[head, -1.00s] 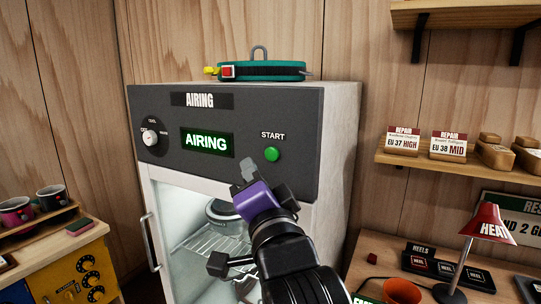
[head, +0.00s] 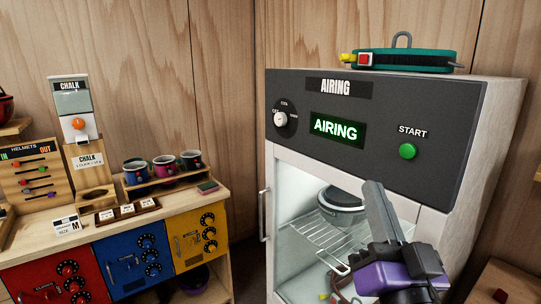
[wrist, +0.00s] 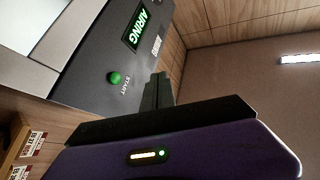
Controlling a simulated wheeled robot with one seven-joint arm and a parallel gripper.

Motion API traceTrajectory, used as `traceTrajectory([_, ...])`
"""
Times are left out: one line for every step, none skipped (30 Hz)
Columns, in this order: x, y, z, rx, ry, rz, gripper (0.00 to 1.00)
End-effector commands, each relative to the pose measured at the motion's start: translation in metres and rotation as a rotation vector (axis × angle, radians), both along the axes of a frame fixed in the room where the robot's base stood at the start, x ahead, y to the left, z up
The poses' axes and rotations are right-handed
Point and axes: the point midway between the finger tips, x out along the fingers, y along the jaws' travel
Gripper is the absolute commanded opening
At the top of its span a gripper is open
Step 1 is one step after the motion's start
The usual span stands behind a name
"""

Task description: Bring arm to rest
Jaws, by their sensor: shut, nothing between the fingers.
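My gripper (head: 384,214) is shut and empty, with its fingers pointing up in front of the airing cabinet (head: 383,122). Its fingers also show shut in the wrist view (wrist: 158,90). The cabinet's display (head: 337,129) reads AIRING in lit green. The green START button (head: 407,151) is above and right of my fingertips, apart from them. My purple wrist part is at the lower right of the head view.
A grey round item (head: 342,205) sits on a wire rack inside the lit cabinet. A teal belt (head: 405,59) lies on the cabinet top. At left a bench holds cups (head: 163,167), a chalk dispenser (head: 75,110) and coloured lockers (head: 135,262). Open floor is not clearly visible.

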Motion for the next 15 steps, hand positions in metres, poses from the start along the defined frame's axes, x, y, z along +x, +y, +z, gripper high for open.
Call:
traceTrajectory([-0.008, 0.0, -0.02, -0.044, 0.016, -0.006, 0.0])
traceTrajectory([-0.014, 0.0, -0.03, -0.07, 0.019, -0.009, 0.0])
traceTrajectory([-0.022, 0.0, -0.044, -0.105, 0.026, -0.013, 0.0])
traceTrajectory([-0.028, 0.0, -0.054, -0.131, 0.032, -0.016, 0.0])
traceTrajectory([-0.035, 0.0, -0.064, -0.154, 0.038, -0.017, 0.0])
traceTrajectory([-0.044, -0.001, -0.076, -0.184, 0.047, -0.021, 0.0])
traceTrajectory([-0.05, -0.002, -0.086, -0.204, 0.054, -0.024, 0.0])
traceTrajectory([-0.057, -0.003, -0.095, -0.224, 0.062, -0.027, 0.0])
traceTrajectory([-0.067, -0.004, -0.108, -0.248, 0.074, -0.029, 0.0])
traceTrajectory([-0.075, -0.005, -0.117, -0.266, 0.084, -0.031, 0.0])
traceTrajectory([-0.082, -0.006, -0.125, -0.282, 0.093, -0.033, 0.0])
traceTrajectory([-0.093, -0.008, -0.137, -0.302, 0.107, -0.036, 0.0])
traceTrajectory([-0.101, -0.009, -0.145, -0.317, 0.12, -0.037, 0.0])
traceTrajectory([-0.109, -0.01, -0.154, -0.33, 0.132, -0.038, 0.0])
traceTrajectory([-0.12, -0.012, -0.164, -0.347, 0.148, -0.042, 0.0])
